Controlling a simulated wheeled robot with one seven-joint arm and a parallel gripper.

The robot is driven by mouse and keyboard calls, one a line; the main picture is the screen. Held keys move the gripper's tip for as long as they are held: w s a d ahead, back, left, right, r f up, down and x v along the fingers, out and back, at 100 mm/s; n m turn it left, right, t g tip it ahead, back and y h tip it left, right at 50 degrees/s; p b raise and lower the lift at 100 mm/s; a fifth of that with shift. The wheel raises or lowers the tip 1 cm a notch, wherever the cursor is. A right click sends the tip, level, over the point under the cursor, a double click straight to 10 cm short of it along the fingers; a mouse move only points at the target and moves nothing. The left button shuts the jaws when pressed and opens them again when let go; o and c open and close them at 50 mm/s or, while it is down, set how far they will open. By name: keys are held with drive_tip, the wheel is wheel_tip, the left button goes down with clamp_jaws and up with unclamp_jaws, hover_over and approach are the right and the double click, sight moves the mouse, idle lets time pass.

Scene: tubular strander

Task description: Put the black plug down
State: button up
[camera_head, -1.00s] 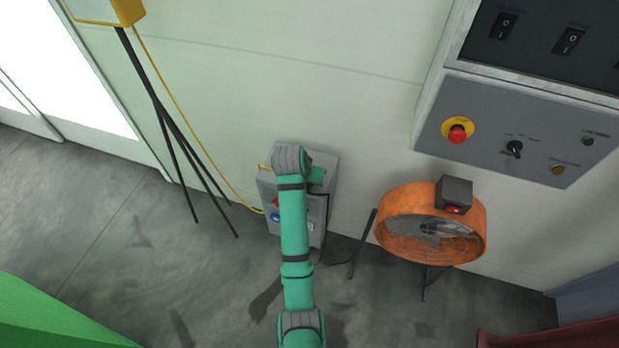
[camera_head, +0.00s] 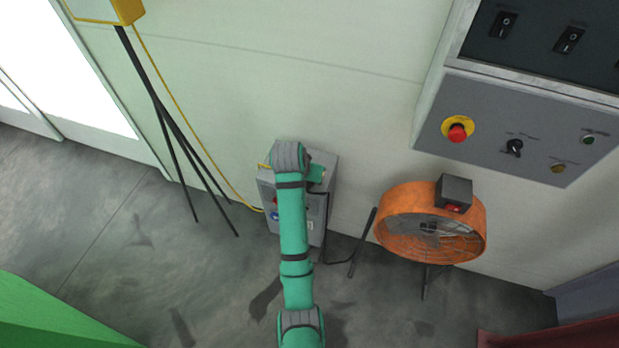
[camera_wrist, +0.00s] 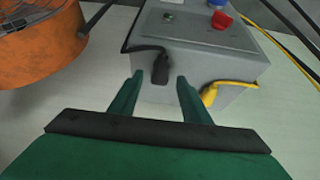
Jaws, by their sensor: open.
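The black plug (camera_wrist: 160,70) is in the wrist view, at the front edge of a grey box (camera_wrist: 200,35), with its black cable running left from it. My gripper (camera_wrist: 157,84) is open, with one green finger on each side of the plug and a gap to each. Whether the plug touches the box face or sits in a socket I cannot tell. In the head view my arm covers part of the grey box (camera_head: 318,215) and hides the plug.
A yellow plug (camera_wrist: 210,94) with a yellow cable is on the same box, close to the right finger. The orange fan (camera_head: 430,222) stands to the right. A tripod (camera_head: 178,135) with a yellow lamp stands left. A control panel (camera_head: 520,130) is on the wall.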

drive_tip(key=v, duration=1.1)
drive_tip(key=s+d+f+n+t, duration=0.1)
drive_tip(key=s+d+f, duration=0.15)
drive_tip(key=f, duration=0.35)
drive_tip(key=s+d+f+n+t, duration=0.1)
drive_tip(key=s+f, duration=0.3)
drive_tip(key=f, duration=0.3)
drive_tip(key=s+d+f+n+t+y, duration=0.1)
drive_tip(key=s+f+n+t, duration=0.2)
drive_tip(key=s, duration=0.7)
drive_tip(key=s+r+t, duration=0.1)
drive_tip(key=s+r, duration=0.3)
drive_tip(key=s, duration=0.4)
drive_tip(key=s+a+r+t, duration=0.1)
drive_tip(key=s+r, duration=0.3)
drive_tip(key=s, duration=0.4)
drive_tip(key=s+r+m+t+y, duration=0.1)
drive_tip(key=s+r+t, duration=0.2)
drive_tip(key=s, duration=0.5)
drive_tip(key=shift+s+a+r, duration=0.35)
drive_tip(key=shift+s+r, duration=0.05)
drive_tip(key=shift+r, duration=0.05)
